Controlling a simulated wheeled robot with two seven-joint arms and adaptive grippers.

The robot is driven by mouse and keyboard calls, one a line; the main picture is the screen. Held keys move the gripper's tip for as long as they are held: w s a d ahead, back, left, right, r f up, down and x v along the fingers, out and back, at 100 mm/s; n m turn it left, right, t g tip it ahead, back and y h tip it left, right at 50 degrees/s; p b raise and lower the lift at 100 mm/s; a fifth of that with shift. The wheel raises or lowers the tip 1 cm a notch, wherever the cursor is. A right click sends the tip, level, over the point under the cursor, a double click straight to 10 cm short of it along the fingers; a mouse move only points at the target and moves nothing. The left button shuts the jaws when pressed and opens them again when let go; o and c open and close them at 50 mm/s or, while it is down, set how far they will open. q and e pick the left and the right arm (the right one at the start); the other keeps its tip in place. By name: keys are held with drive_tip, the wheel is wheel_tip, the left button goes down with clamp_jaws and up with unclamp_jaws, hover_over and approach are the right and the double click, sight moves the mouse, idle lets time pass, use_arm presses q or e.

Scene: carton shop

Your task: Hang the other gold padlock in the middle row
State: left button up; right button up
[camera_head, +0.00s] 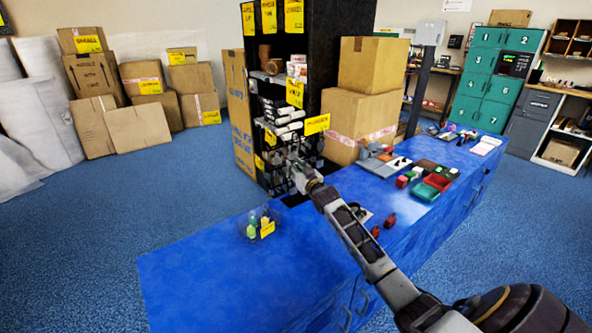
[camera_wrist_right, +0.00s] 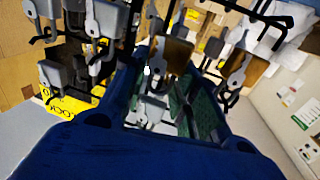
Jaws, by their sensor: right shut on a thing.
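My right gripper (camera_head: 300,178) is at the dark rack at the back end of the blue counter, among small hanging items. In the right wrist view its tips (camera_wrist_right: 168,72) are shut on a gold padlock (camera_wrist_right: 174,54), with a grey, key-like part in front of it. Another gold padlock (camera_wrist_right: 250,72) hangs to the right on a dark hook. Grey padlocks (camera_wrist_right: 54,75) hang on hooks to the left and above. I cannot tell whether the held padlock's shackle is around a hook. My left gripper is not in view.
Dark hooks stick out close around the gripper. Cartons (camera_head: 362,112) stand right of the dark shelf (camera_head: 335,40). A clear tray (camera_head: 250,236) with small bottles sits on the counter (camera_head: 200,270). Red items (camera_head: 389,220) and bins (camera_head: 425,191) lie right of my arm.

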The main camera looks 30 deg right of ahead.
drive_tip(key=shift+w, duration=0.2)
drive_tip(key=shift+w+f, duration=0.2)
drive_tip(key=shift+w, duration=0.2)
drive_tip(key=shift+a+f, duration=0.1)
drive_tip(key=shift+f, duration=0.05)
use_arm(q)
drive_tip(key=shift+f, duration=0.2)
use_arm(e)
drive_tip(key=shift+f, duration=0.1)
idle(0.4)
drive_tip(key=o, duration=1.1)
drive_tip(key=shift+f, duration=0.1)
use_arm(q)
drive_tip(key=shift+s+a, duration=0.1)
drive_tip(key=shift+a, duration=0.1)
